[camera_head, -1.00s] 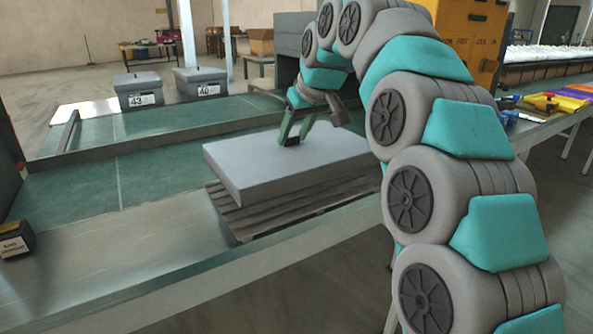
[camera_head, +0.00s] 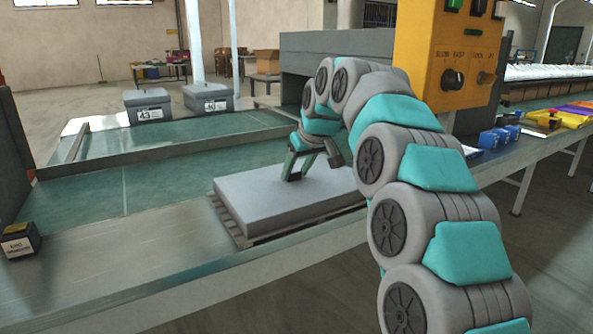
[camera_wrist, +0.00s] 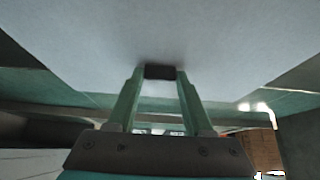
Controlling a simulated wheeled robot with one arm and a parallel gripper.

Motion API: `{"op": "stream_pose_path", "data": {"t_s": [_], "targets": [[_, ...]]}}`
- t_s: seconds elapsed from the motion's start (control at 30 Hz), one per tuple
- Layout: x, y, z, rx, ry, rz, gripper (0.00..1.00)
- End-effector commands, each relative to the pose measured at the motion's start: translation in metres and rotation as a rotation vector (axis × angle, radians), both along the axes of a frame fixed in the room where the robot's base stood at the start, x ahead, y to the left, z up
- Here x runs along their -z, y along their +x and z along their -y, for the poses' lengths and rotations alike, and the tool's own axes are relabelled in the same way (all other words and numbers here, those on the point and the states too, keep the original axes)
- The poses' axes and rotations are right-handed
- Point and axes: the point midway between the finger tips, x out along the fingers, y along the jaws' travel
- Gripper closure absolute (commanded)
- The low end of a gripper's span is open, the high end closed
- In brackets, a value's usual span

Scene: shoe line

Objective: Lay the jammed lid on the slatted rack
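The lid (camera_head: 262,205) is a wide, flat grey slab in the middle of the head view. It lies level over the brown slatted rack (camera_head: 225,218), with only a thin strip of rack showing along its near and left edges. It looks to be down on the slats, though a small gap cannot be ruled out. My gripper (camera_head: 293,177) is above the lid's middle, its green fingers angled down. In the wrist view, the fingers (camera_wrist: 160,78) close in on a small dark grip (camera_wrist: 160,72) on the lid's pale top.
The rack sits on the metal edge of the green line bench (camera_head: 95,195). A small dark box (camera_head: 20,240) stands at the left. Two grey lidded boxes stand at the back, one of them marked 43 (camera_head: 148,107). A yellow control box (camera_head: 450,60) stands behind my arm.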

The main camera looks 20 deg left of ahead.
Motion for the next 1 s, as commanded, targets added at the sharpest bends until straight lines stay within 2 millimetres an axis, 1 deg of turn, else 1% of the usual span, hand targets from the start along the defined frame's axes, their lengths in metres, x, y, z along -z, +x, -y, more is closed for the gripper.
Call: {"op": "stream_pose_path", "data": {"t_s": [0.03,0.2,0.23,0.47,0.6,0.67,0.73,1.0], "targets": [[0.000,0.000,0.000,0.000,0.000,0.000,0.42],[0.000,0.000,0.000,0.000,0.000,0.000,0.23],[0.000,0.000,0.000,0.000,0.000,0.000,0.21],[-0.001,0.000,0.000,0.000,0.000,0.000,0.21],[-0.007,-0.001,0.002,0.001,0.000,0.001,0.21],[-0.014,-0.004,0.005,0.001,0.000,0.001,0.21],[-0.025,-0.008,0.011,0.001,0.000,0.003,0.21],[-0.074,-0.027,0.034,0.002,0.002,0.004,0.21]]}}
